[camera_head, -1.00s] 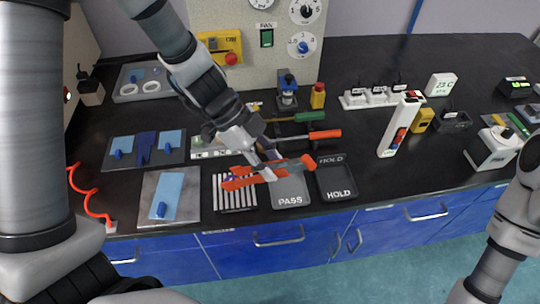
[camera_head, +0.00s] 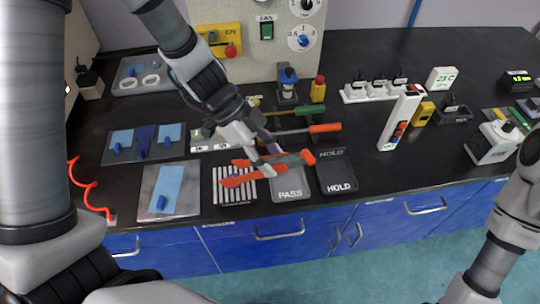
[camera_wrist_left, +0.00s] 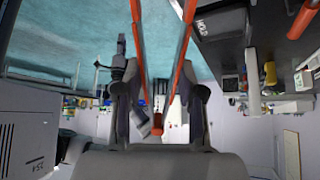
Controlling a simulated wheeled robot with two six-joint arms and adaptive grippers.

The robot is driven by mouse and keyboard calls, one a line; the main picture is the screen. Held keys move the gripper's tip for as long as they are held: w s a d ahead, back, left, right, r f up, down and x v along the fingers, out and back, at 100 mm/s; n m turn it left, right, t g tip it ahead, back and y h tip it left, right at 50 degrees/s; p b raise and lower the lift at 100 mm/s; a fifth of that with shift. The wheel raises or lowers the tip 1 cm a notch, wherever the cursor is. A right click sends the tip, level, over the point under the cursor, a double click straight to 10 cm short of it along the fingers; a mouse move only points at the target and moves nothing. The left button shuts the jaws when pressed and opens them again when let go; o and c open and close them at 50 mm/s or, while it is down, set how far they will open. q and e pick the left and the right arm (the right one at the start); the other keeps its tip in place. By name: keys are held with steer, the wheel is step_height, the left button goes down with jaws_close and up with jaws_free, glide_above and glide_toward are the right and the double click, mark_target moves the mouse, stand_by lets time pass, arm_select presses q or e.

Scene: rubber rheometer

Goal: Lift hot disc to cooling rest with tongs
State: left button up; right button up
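My left gripper (camera_head: 267,162) is closed around orange tongs (camera_head: 300,158). In the wrist view, its fingers (camera_wrist_left: 158,115) flank the tongs' two orange arms (camera_wrist_left: 182,62). The tongs' two tips point left, spread apart, over the striped metal rack that looks like the cooling rest (camera_head: 236,197). A small purple patch shows between the tips; I cannot tell whether it is the disc or whether the tongs touch it. Contact between tongs and rack is unclear. My right gripper is outside the views; only its arm shows at the right.
The PASS tray (camera_head: 290,194) and HOLD tray (camera_head: 340,187) sit right of the rack. A grey plate (camera_head: 185,203) with a blue pad lies left. Green-handled (camera_head: 308,111) and orange-handled (camera_head: 323,128) tools lie behind. The machine (camera_head: 240,75) stands at the back.

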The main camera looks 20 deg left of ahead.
arm_select(q)
step_height(320, 180, up, 10)
steer(key=p, duration=0.4)
steer(key=shift+p, duration=0.35)
